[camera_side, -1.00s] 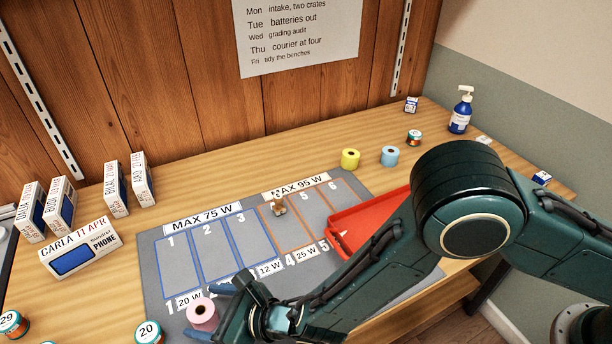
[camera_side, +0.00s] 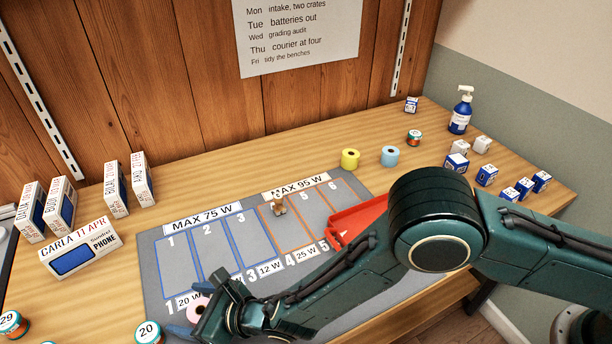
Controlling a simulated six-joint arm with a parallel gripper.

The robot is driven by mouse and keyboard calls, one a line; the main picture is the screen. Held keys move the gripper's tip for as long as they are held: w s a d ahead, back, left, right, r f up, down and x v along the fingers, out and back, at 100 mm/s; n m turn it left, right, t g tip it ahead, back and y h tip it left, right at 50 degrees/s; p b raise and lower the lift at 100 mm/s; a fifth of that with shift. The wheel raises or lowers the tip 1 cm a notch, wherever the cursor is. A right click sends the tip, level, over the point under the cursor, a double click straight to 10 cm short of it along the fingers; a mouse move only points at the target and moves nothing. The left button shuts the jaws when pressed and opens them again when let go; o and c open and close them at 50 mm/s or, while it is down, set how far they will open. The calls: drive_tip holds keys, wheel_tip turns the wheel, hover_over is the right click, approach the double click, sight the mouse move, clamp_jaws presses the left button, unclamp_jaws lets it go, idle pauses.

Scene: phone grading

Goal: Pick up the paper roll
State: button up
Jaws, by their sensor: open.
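A pink paper roll (camera_side: 194,302) stands at the front left of the grey mat (camera_side: 150,262), by the 20 W label. My gripper (camera_side: 203,308) is open and low over it. One finger is behind the roll and a blue fingertip is in front, so the roll appears between the jaws. The right part of the roll is hidden by my gripper, and I cannot tell whether the fingers touch it. A yellow roll (camera_side: 350,159) and a light blue roll (camera_side: 390,156) stand behind the mat.
Tins (camera_side: 148,331) stand at the front left. Phone boxes (camera_side: 80,247) line the left side. Several small blue-and-white boxes (camera_side: 487,175) and a pump bottle (camera_side: 461,112) stand at the right.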

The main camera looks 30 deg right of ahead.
sight(191, 307)
drive_tip(key=c, duration=1.1)
drive_tip(key=shift+r, duration=0.2)
drive_tip(key=shift+r, duration=4.8)
